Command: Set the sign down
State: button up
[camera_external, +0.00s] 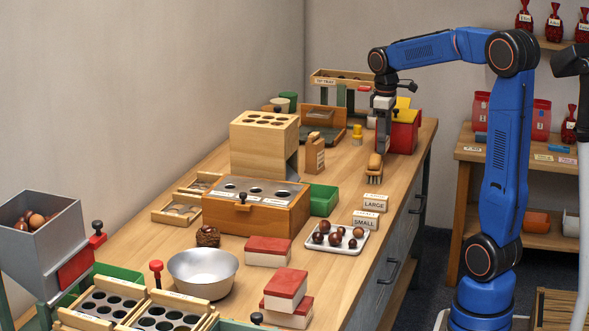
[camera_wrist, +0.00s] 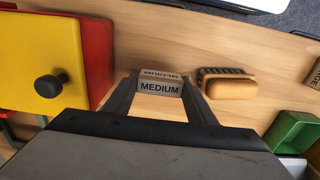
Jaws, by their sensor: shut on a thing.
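In the external view my gripper (camera_external: 383,145) points down at the far right part of the table, and the sign cannot be made out there. Whether the sign touches the tabletop cannot be told. The LARGE sign (camera_external: 373,201) and the SMALL sign (camera_external: 366,218) stand nearer the camera, by the right edge.
A brush (camera_wrist: 229,86) lies right beside the sign; it also shows in the external view (camera_external: 375,164). A red box (camera_external: 403,138) with a yellow lid stands close behind. Bare tabletop lies left of the brush.

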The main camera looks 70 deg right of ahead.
jog(key=shift+f, duration=1.9)
jog(key=o, duration=1)
jog(key=shift+f, duration=0.1)
notch_tip(320, 180, up, 12)
jog(key=shift+a+r, duration=0.1)
jog(key=shift+r, duration=0.05)
jog(key=s+a+f+t, duration=0.1)
jog(key=s+a+f, duration=0.3)
jog(key=a, duration=0.4)
jog(key=s+a+f+t, duration=0.2)
jog(key=s+a+f, duration=0.2)
jog(key=s+a, duration=0.3)
jog(key=s+a+f+t, duration=0.1)
jog(key=s+a+f, duration=0.3)
jog(key=a, duration=0.7)
jog(key=shift+s+a+t, duration=0.25)
jog(key=shift+s+t, duration=0.15)
jog(key=shift+s, duration=0.55)
